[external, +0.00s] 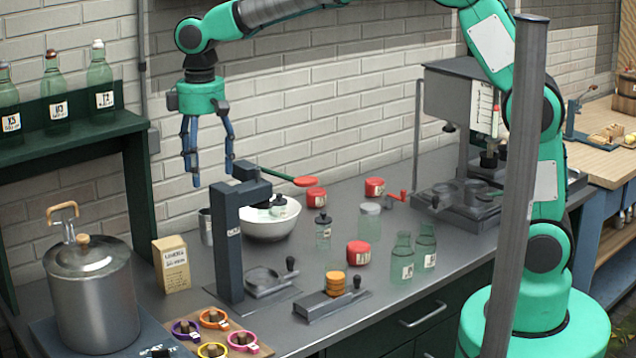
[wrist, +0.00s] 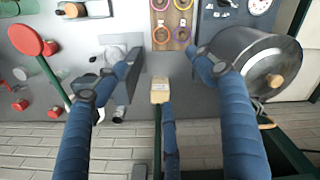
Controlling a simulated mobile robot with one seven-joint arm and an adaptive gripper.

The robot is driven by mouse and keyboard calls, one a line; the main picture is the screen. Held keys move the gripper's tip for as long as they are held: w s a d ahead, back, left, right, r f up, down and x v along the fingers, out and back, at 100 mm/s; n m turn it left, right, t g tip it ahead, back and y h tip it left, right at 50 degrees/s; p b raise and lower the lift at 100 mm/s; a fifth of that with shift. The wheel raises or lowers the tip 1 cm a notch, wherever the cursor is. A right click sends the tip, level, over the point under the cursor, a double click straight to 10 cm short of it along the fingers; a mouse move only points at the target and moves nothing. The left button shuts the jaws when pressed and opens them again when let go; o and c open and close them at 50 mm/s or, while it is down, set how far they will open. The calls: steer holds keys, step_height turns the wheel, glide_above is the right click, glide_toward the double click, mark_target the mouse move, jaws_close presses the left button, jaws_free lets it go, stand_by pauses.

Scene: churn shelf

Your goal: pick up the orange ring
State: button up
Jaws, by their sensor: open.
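The orange ring (external: 222,325) lies around a peg on a wooden board (external: 262,350) at the front left of the counter. In the wrist view the orange ring (wrist: 153,37) shows near the top middle, on the board beside the purple ring. My gripper (external: 212,180) is open and empty, high above the back of the counter, well apart from the ring.
Purple (external: 186,336), magenta (external: 243,347) and yellow rings share the board. A tall dark press (external: 229,245) stands behind it, with a cardboard box (external: 172,264) beside the press. A large metal pot (external: 92,300) stands to the left. Bottles, red jars and a white bowl (external: 268,228) occupy the right.

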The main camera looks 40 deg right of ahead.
step_height(320, 180, down, 22)
steer(key=b, duration=0.1)
glide_above(216, 312)
steer(key=shift+f, duration=4.2)
steer(key=shift+f+b, duration=0.45)
steer(key=shift+f, duration=2.15)
steer(key=c, duration=0.9)
